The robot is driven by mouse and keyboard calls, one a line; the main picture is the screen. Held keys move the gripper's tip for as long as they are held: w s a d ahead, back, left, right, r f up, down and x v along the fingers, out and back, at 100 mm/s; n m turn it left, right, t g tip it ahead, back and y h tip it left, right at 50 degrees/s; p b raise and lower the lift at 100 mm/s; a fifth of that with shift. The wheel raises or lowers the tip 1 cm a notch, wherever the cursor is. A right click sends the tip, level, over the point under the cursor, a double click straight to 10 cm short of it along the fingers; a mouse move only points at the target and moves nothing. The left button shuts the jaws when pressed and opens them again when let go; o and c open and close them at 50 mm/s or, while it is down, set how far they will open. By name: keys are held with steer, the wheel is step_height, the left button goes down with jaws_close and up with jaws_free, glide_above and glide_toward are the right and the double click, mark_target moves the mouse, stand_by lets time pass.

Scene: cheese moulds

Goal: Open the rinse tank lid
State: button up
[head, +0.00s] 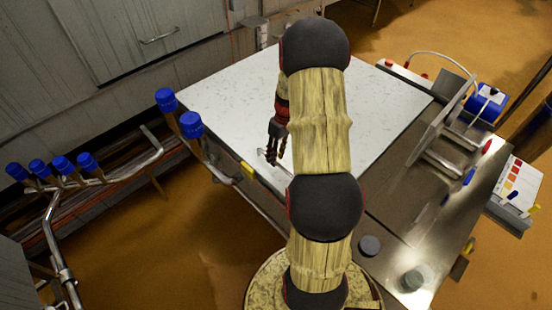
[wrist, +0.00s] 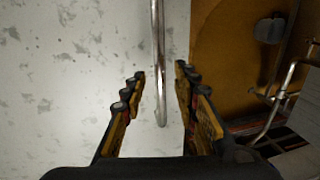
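The rinse tank lid (head: 215,95) is a wide white, grey-speckled panel, lying flat and closed as far as I can see. It fills the left of the wrist view (wrist: 75,75). A slim metal bar handle (wrist: 158,50) runs along the lid near its edge; a bit of it shows in the head view (head: 263,153) beside my fingers. My gripper (head: 275,158) points down over the lid's near edge. In the wrist view its fingers (wrist: 160,75) are spread, with the bar between them and gaps on both sides. My arm hides part of the lid.
Pipes with blue-capped valves (head: 190,124) stand close at the lid's left corner. A steel worktop (head: 420,225) adjoins on the right, with a blue device (head: 487,103) at its far side. Grey cabinets (head: 140,30) stand behind; orange floor (head: 170,240) is open at the front.

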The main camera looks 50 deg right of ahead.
steer(key=shift+a+f, duration=0.1)
steer(key=shift+f, duration=0.45)
steer(key=c, duration=0.7)
jaws_close()
